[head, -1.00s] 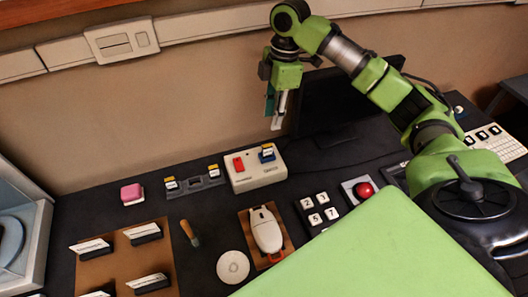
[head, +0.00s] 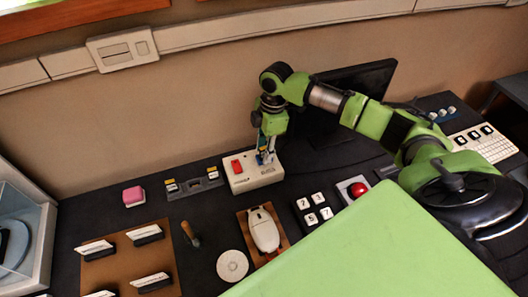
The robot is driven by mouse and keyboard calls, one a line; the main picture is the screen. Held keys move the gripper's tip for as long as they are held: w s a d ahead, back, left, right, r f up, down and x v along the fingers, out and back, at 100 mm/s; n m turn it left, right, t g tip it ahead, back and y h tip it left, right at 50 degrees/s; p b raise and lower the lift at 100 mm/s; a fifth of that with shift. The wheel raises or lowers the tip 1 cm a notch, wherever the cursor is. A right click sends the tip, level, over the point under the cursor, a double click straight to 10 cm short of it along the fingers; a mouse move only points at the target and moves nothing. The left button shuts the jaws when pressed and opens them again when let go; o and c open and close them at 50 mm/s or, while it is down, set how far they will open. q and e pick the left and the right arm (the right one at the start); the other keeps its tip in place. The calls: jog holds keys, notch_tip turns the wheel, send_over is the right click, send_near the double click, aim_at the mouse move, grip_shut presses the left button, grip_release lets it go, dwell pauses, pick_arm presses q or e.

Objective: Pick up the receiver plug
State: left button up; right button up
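A small blue plug with a yellow-and-white top (head: 263,158), likely the receiver plug, sits at the right end of a white box (head: 250,180) with a red switch. My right gripper (head: 265,155) points down with its fingertips right at this plug and partly hides it. The fingers are too small to tell whether they grip it or only stand around it. Two similar small pieces with yellow-and-white tops sit on a dark strip (head: 194,185) left of the box. My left gripper is not in view.
A dark monitor (head: 345,100) stands close behind my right arm. Bare dark table shows beside the box.

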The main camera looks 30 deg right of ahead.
grip_shut()
